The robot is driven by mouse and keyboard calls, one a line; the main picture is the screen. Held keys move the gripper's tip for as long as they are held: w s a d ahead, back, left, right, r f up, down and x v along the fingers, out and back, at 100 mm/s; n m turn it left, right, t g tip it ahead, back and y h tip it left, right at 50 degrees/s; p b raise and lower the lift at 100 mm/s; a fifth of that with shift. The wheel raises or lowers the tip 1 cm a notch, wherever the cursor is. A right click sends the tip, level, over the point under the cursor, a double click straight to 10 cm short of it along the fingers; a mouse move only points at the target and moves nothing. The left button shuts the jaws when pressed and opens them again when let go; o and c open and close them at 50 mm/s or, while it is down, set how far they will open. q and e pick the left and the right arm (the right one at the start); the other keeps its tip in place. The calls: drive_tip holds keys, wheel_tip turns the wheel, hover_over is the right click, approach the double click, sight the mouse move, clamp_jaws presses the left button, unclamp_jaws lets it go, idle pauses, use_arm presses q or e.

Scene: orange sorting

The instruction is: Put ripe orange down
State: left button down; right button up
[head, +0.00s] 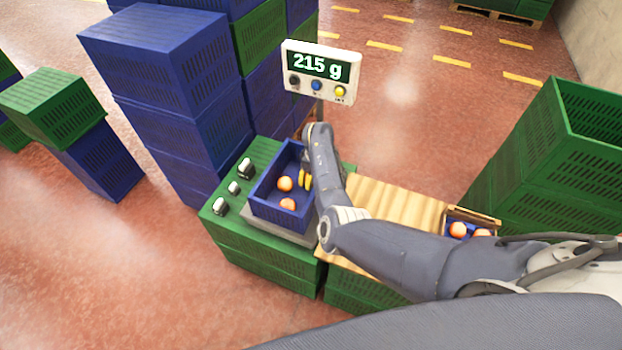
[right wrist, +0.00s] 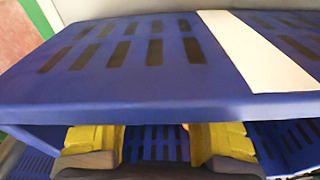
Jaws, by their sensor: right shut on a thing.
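My right gripper (head: 306,180) reaches down into the blue crate (head: 262,192) on the scale, its yellow fingers inside the walls. It is shut on an orange, which is mostly hidden. Two oranges show in the crate: one (head: 285,184) is just left of the fingers, the other (head: 288,204) nearer the front wall. In the right wrist view the yellow fingers (right wrist: 161,147) stand apart below the crate's blue wall (right wrist: 130,65), with only a sliver of orange between them. My left gripper is not in view.
The scale display (head: 321,67) reads 215 g. Several small black-and-white objects (head: 233,187) lie on the green crate left of the scale. A wooden slatted surface (head: 395,208) lies to the right, with another crate of oranges (head: 458,230). Tall blue crate stacks (head: 165,90) stand behind left.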

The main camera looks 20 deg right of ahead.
drive_tip(key=shift+f, duration=0.2)
drive_tip(key=o, duration=1.2)
drive_tip(key=r, duration=0.8)
drive_tip(key=s+d+r, duration=0.1)
drive_tip(key=r, duration=0.3)
drive_tip(key=shift+s, duration=0.1)
idle(1.9)
